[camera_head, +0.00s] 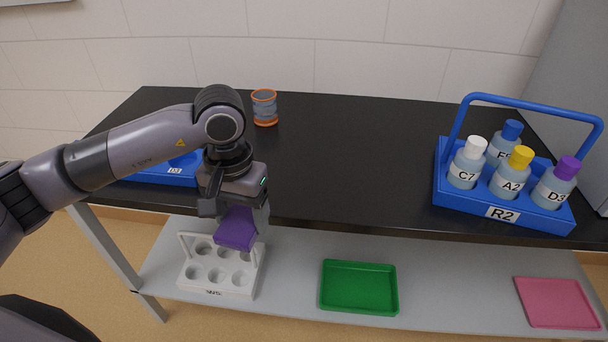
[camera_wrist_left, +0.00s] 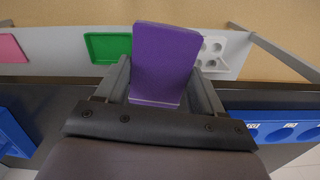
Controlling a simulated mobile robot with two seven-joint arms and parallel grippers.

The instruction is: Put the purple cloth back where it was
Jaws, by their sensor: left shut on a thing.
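The purple cloth (camera_head: 236,229) is a small, flat-sided purple block in the head view. It also fills the middle of the left wrist view (camera_wrist_left: 165,62). My left gripper (camera_head: 236,218) is shut on it, with a finger on either side. The gripper holds it at the front edge of the black table (camera_head: 330,150), above the white rack on the lower shelf in the picture. Whether the cloth touches anything below cannot be told. My right gripper is not in view.
A white rack (camera_head: 190,276), a green tray (camera_head: 360,289) and a pink tray (camera_head: 558,303) are on the grey lower shelf (camera_head: 450,300). A blue carrier (camera_head: 462,211) with several bottles stands right. Another blue holder (camera_head: 160,180) is partly behind my arm. An orange-grey cup (camera_head: 264,107) stands behind.

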